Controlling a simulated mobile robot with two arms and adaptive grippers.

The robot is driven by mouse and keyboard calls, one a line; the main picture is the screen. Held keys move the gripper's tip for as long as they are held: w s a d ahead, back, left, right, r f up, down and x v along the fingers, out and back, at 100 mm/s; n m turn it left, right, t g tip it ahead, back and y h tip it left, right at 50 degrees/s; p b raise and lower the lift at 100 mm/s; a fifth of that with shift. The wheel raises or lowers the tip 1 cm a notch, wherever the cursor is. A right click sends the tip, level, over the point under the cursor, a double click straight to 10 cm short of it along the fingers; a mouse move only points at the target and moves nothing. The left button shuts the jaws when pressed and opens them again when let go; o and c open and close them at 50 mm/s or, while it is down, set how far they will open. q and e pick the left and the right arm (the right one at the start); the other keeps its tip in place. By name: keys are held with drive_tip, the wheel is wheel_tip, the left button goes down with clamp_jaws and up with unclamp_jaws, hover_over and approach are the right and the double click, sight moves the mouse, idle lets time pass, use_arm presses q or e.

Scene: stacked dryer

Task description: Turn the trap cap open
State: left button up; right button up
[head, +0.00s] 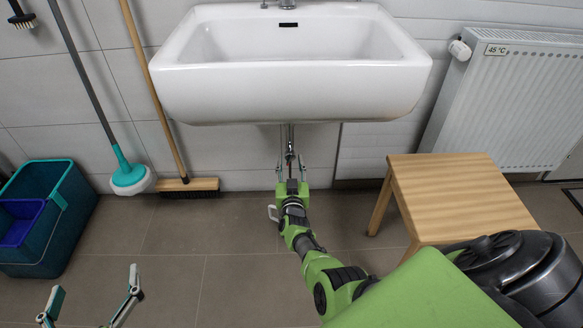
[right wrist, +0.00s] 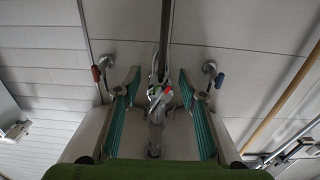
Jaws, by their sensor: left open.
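The sink trap hangs under the white sink (head: 290,70), on a chrome pipe (head: 290,140). In the right wrist view the trap (right wrist: 156,130) is a pale, shiny cylinder with a small red-and-white part (right wrist: 167,88) by it. I cannot clearly tell the cap from the trap body. My right gripper (head: 291,168) is under the sink. Its teal-padded fingers (right wrist: 160,105) stand apart on either side of the trap, with gaps showing, so it is open. My left gripper (head: 92,300) is open and empty over the floor at the lower left.
Two wall valves, one red-handled (right wrist: 103,67) and one blue-handled (right wrist: 213,76), flank the trap. A wooden stool (head: 455,195) and radiator (head: 510,95) are at right.

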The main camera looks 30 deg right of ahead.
drive_tip(key=v, duration=0.7)
drive_tip(key=shift+o, duration=0.7)
drive_tip(key=shift+s, duration=0.15)
